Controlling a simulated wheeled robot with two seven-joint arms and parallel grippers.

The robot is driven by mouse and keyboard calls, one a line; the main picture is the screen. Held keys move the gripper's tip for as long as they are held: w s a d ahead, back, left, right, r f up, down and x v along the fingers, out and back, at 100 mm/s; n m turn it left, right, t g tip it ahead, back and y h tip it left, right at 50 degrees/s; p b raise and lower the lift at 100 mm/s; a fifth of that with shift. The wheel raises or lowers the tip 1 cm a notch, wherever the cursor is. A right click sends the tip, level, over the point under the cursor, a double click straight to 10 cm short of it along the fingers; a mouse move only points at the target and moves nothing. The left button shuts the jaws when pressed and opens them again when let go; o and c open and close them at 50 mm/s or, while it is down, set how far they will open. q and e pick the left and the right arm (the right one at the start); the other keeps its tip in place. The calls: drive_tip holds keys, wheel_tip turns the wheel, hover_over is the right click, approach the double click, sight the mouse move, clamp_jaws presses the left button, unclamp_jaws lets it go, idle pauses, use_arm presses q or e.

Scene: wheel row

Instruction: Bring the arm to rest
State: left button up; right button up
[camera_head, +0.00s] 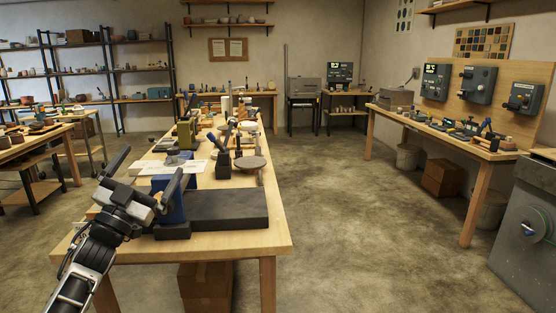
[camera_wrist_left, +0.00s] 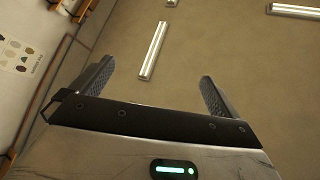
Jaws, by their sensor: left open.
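My left arm comes in from the lower left in the head view, and its gripper (camera_head: 150,180) is raised over the near left end of the long wooden table (camera_head: 270,238). Its two fingers stand apart and point up. In the left wrist view the gripper (camera_wrist_left: 152,88) shows two ridged fingers spread wide with nothing between them. My right arm is not in view.
A dark slab (camera_head: 232,207) and a blue object (camera_head: 171,199) lie on the table close to my left gripper. Tools and pots stand farther along it. A bench (camera_head: 455,143) with wall-mounted boxes is at the right. The floor (camera_head: 345,205) between is clear.

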use_arm(q)
drive_tip(key=w+a+f+n+g+y, duration=0.4)
drive_tip(key=a+f+n+g+y, duration=0.3)
drive_tip(key=f+y, duration=0.5)
drive_tip(key=s+d+f+g+h, duration=0.1)
drive_tip(key=s+d+f, duration=0.35)
drive_tip(key=f, duration=0.35)
drive_tip(key=s+d+f+g+h, duration=0.1)
drive_tip(key=s+d+f+h, duration=0.15)
drive_tip(key=s+f, duration=0.45)
drive_tip(key=s+d+f+g, duration=0.1)
drive_tip(key=s+d+f, duration=0.3)
drive_tip(key=s, duration=0.5)
drive_tip(key=s+d+f+g+h, duration=0.1)
drive_tip(key=s+d+f, duration=0.2)
drive_tip(key=s, duration=0.5)
drive_tip(key=s+d+f+g+h, duration=0.1)
drive_tip(key=s+d+f, duration=0.3)
drive_tip(key=s, duration=0.5)
wheel_tip(320, 180, down, 2)
drive_tip(key=shift+s+d+f+n+g, duration=0.1)
drive_tip(key=shift+s+d+n+g, duration=0.2)
drive_tip(key=shift+g, duration=0.2)
